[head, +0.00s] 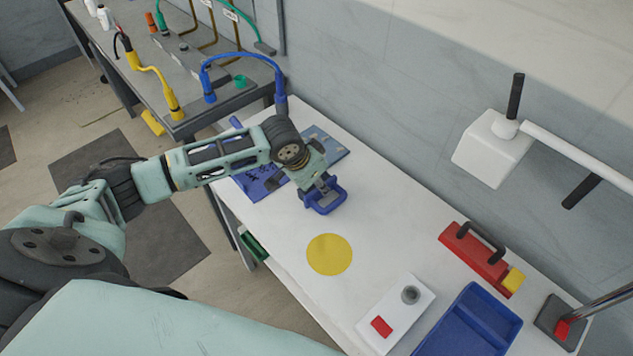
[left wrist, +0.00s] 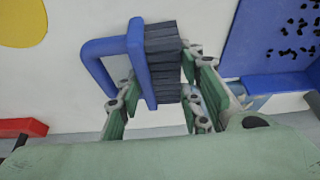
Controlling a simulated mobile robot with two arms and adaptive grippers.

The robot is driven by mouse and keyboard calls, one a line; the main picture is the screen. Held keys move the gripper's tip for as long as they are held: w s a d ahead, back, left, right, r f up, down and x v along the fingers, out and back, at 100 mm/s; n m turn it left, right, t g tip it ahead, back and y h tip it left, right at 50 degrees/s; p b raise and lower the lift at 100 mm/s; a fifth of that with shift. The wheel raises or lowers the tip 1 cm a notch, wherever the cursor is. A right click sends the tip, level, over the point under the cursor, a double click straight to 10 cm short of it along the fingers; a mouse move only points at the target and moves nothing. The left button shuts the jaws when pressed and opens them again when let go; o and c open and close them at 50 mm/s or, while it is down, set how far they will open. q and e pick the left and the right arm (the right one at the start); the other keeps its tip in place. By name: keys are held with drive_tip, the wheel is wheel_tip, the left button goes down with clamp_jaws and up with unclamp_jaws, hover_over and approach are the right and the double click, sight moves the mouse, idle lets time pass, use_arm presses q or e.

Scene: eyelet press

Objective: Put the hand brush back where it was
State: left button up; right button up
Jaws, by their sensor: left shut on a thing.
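The hand brush (head: 325,196) has a blue back, a blue loop handle and dark bristles. My left gripper (head: 322,183) is shut on it, over the white bench (head: 290,225). In the left wrist view the brush (left wrist: 141,65) lies between the green fingers of the left gripper (left wrist: 165,100), with the handle loop to the left and the dark bristles to the right. I cannot tell whether the brush touches the bench top. My right gripper is not in view.
A flat yellow disc (head: 329,254) lies in front of the brush. A blue panel with dark marks (head: 258,186) is left of it. Bench around the disc is clear.

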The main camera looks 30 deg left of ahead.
use_arm(q)
drive_tip(key=o, duration=1.2)
drive_tip(key=shift+o, duration=0.2)
